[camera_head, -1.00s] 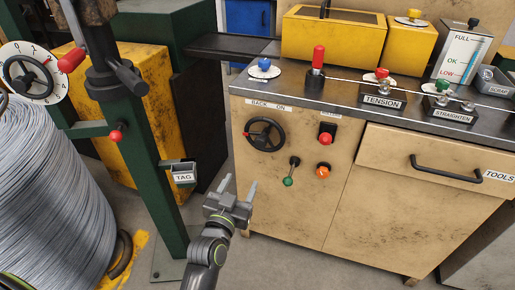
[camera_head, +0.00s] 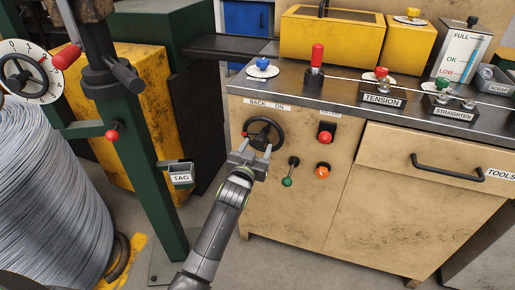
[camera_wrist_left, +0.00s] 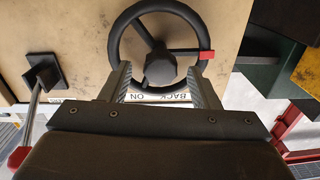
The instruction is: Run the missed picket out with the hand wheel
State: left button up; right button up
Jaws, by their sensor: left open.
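The hand wheel (camera_head: 264,133) is a black wheel with spokes and a hub on the front of the tan cabinet, under the BACK and ON label (camera_head: 268,105). It also shows in the left wrist view (camera_wrist_left: 160,10), with a red mark (camera_wrist_left: 192,54) on its rim. My left gripper (camera_head: 255,150) is open in front of the wheel's lower part. In the left wrist view its fingers (camera_wrist_left: 160,80) stand apart on either side of the hub. I cannot tell whether they touch the wheel. My right gripper is not in view. No picket can be made out.
A TAG holder (camera_head: 181,178) is on the green post to the left. A large wire coil (camera_head: 50,190) stands at far left.

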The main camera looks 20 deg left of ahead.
pick_arm(q)
jog(key=shift+w, duration=0.7)
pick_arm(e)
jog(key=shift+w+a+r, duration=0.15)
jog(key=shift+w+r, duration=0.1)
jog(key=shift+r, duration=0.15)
pick_arm(q)
grip_shut()
jog(key=shift+a, duration=0.1)
